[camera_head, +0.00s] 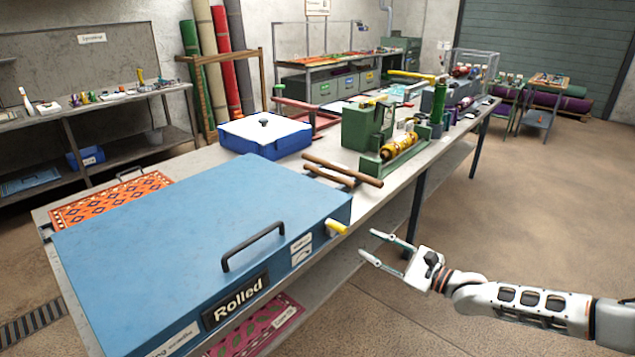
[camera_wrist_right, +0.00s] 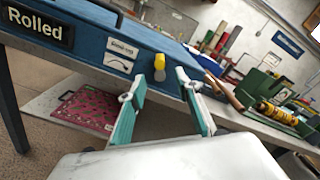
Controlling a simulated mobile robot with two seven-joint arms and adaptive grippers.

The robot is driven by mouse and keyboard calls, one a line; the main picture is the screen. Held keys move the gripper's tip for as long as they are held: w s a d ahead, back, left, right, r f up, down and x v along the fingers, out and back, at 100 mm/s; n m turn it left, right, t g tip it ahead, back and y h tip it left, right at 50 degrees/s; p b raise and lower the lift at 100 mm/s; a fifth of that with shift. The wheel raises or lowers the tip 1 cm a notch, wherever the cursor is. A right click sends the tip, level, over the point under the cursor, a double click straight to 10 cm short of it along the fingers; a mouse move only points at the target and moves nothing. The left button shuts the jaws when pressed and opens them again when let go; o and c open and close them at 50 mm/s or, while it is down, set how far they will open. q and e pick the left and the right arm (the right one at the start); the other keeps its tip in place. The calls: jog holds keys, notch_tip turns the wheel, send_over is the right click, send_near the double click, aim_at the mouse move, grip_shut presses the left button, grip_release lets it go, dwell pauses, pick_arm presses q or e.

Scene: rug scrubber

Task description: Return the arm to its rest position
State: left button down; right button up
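My right gripper (camera_head: 378,250) is open and empty, in front of the bench's near edge, over the floor. In the right wrist view its two fingers (camera_wrist_right: 165,105) with green pads are spread apart with nothing between them. The fingers point toward a blue box labelled "Rolled" (camera_head: 200,235) and its yellow knob (camera_head: 337,226), apart from both. The knob also shows just beyond the fingertips in the right wrist view (camera_wrist_right: 183,77). My left gripper is not in either view.
The long bench (camera_head: 385,205) holds a blue and white case (camera_head: 265,135), wooden rods (camera_head: 343,170) and a green machine (camera_head: 368,125). A patterned red rug (camera_head: 110,198) lies at the left. A lower shelf (camera_head: 310,290) runs beneath. Floor (camera_head: 530,210) at the right is clear.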

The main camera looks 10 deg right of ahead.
jog(key=s+a+f+n+g, duration=0.1)
jog(key=s+a+f+n, duration=0.55)
jog(key=s+a, duration=0.2)
jog(key=s+a+f+n+g, duration=0.1)
jog(key=s+a+f+n, duration=0.6)
jog(key=a, duration=0.3)
jog(key=s+d+f+n+g+h, duration=0.1)
jog(key=s+d+f+n+h, duration=0.3)
jog(key=s, duration=0.5)
jog(key=s+d+f+n+h, duration=0.5)
jog(key=s+d+f+n, duration=0.2)
jog(key=s+d+f, duration=0.1)
jog(key=shift+s+d+n+g, duration=0.35)
jog(key=shift+g, duration=0.05)
